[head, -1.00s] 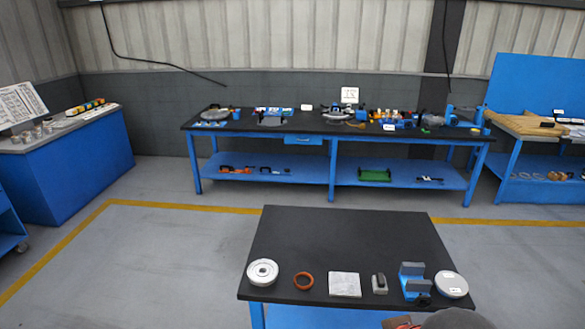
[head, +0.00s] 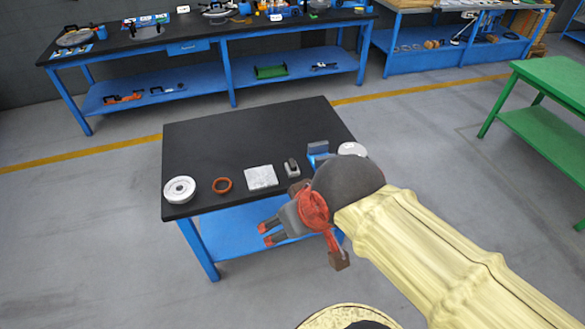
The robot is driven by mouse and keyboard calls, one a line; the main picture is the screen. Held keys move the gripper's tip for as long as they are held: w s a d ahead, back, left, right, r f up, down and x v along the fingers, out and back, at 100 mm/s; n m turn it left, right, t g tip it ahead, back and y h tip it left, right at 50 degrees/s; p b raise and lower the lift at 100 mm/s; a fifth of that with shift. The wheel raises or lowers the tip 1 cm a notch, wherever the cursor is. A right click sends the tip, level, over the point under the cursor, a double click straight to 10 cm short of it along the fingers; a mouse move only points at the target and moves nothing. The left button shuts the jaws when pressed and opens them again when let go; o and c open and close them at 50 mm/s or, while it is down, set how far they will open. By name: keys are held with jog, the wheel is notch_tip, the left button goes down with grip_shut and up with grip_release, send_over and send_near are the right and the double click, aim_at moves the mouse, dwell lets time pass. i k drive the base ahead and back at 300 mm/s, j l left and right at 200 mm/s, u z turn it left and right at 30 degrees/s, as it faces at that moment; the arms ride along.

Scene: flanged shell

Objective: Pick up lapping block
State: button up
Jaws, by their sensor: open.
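Two pieces could be the lapping block, and I cannot tell which for sure. One is a small grey block with a dark top (head: 292,168), right of the middle of the black table's front row. The other is a flat, square, light grey plate (head: 261,177) just left of it. Both rest on the tabletop and show whole. My gripper (head: 267,234) is open and empty. It appears below the plate in the picture, off the table's front edge, with its dark, red-tipped fingers towards the left. It touches neither piece.
On the black table (head: 225,135) are a white flanged round part (head: 180,189), an orange ring (head: 222,185), a blue fixture (head: 318,152) and a pale round disc (head: 352,149), partly hidden by my arm. The table's rear half is clear. A green table (head: 555,80) stands at right.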

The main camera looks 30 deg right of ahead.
aim_at(291, 167)
jog(key=i+l+z, duration=0.3)
jog(key=i+z, duration=0.7)
jog(key=i+l, duration=0.05)
jog(key=i, duration=0.05)
